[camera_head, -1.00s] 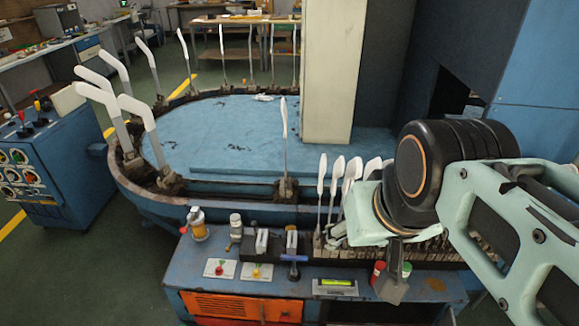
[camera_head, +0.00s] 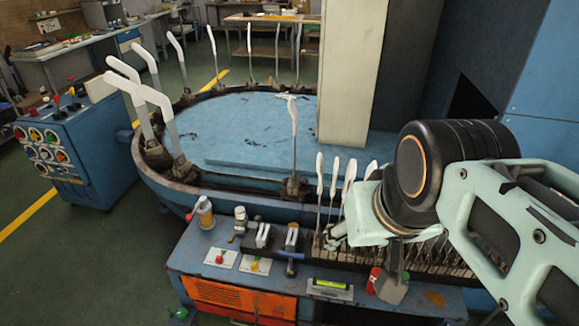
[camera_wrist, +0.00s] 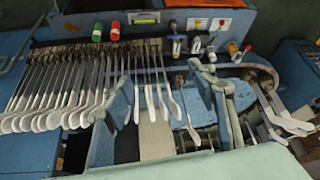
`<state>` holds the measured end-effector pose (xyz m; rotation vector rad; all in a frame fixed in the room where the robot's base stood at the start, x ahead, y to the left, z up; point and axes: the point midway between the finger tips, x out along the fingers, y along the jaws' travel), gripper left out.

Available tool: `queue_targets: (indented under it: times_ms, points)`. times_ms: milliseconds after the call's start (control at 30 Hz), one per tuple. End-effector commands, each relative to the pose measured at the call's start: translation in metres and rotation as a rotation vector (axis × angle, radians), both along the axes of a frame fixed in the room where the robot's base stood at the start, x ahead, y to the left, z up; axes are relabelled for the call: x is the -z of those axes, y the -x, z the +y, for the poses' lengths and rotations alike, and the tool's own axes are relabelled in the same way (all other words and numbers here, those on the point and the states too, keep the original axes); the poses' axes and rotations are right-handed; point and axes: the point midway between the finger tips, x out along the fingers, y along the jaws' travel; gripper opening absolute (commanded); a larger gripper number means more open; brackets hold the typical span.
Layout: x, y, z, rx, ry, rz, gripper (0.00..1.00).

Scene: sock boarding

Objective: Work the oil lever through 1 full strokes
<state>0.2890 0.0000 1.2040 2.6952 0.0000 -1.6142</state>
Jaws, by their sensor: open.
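An amber oil cup (camera_head: 204,212) stands at the left rear corner of the blue bench, with a small red knob (camera_head: 188,217) beside it. This knob looks like the end of the oil lever, but its rod is too small to make out. In the wrist view the amber cup (camera_wrist: 232,47) and red knob (camera_wrist: 247,48) are at upper right. My gripper (camera_head: 393,283) is over the right part of the bench, well right of the cup and apart from it. In the wrist view its blue-grey fingers (camera_wrist: 163,78) are spread, with nothing held between them.
A row of pale sock boards (camera_head: 345,185) stands close left of my gripper. Tall white boards (camera_head: 150,100) ring the oval machine (camera_head: 240,130). A control cabinet (camera_head: 65,150) stands left.

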Motion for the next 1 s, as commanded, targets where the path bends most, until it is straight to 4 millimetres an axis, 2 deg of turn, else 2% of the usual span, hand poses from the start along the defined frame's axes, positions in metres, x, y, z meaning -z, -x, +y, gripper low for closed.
queue_targets:
  times_ms: [233,700,1000]
  points:
    - [0.0,0.0,0.0001,0.0,0.0,0.0,0.52]
    - [0.0,0.0,0.0,0.0,0.0,0.0,0.01]
    - [0.0,0.0,0.0,0.0,0.0,0.0,0.0]
